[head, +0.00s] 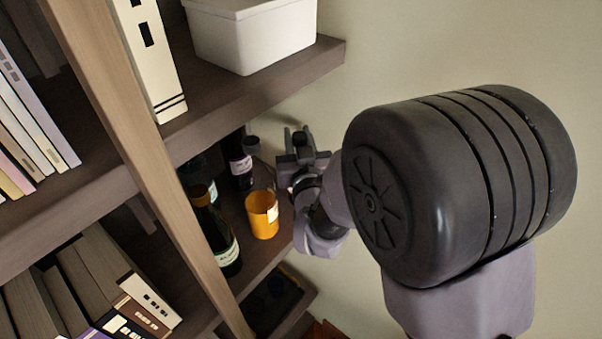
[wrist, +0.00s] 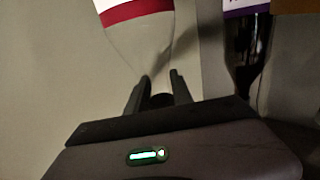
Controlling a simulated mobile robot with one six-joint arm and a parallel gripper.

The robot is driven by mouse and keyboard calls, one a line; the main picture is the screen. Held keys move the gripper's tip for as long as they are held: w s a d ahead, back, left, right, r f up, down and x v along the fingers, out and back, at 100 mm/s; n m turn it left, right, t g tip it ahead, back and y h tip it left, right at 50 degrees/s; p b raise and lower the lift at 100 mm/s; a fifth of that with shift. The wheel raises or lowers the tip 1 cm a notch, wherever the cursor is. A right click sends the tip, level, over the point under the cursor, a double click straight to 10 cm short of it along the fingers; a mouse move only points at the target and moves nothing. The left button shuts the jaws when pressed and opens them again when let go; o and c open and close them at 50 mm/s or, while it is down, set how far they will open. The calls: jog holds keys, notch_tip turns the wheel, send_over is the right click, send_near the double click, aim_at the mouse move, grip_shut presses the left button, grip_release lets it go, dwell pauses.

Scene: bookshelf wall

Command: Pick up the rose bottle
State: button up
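A pale, see-through bottle with a white and dark red label, which looks like the rose bottle (wrist: 140,38), shows in the wrist view. It appears neck-down there, tapering toward my fingers. My gripper (wrist: 160,80) has its two fingers apart, one on each side of the line of the neck. I cannot tell how deep the neck lies between them, and no firm contact shows. In the head view my gripper (head: 298,137) is at the right end of the shelf. I cannot make out the rose bottle clearly there.
A dark bottle with a purple label (head: 240,168) stands left of my gripper. A white box (head: 250,38) sits on the shelf above. A wooden upright (head: 150,150) is at left.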

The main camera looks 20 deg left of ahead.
grip_shut()
dwell(1.2)
